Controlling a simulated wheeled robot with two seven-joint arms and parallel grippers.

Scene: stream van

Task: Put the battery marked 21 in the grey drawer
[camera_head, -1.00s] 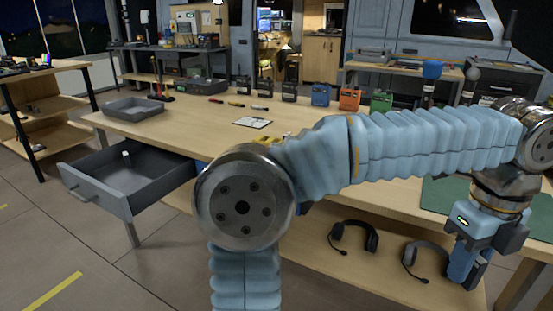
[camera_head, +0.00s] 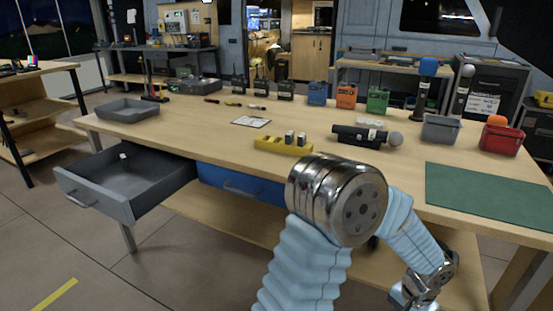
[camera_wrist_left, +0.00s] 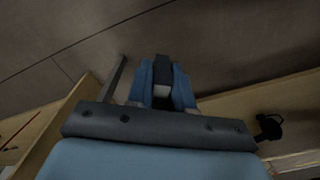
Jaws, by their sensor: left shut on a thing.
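The grey drawer (camera_head: 128,190) is pulled open at the left end of the workbench, with a small white item (camera_head: 124,156) inside at the back. My left gripper (camera_wrist_left: 162,90) is shut on a dark block with a pale end (camera_wrist_left: 162,68), perhaps a battery; no number is readable on it. In the head view my left arm bends down below the bench's front edge, and its fingers are out of sight. A yellow tray (camera_head: 268,145) on the bench holds two small grey-and-dark batteries (camera_head: 290,137); their marks are unreadable. My right gripper is not in view.
A shut blue drawer (camera_head: 240,186) lies right of the grey one. On the bench are a grey tray (camera_head: 127,109), a microphone (camera_head: 362,136), a green mat (camera_head: 490,195), grey and red bins and several radios. A headset (camera_wrist_left: 268,127) lies on the lower shelf.

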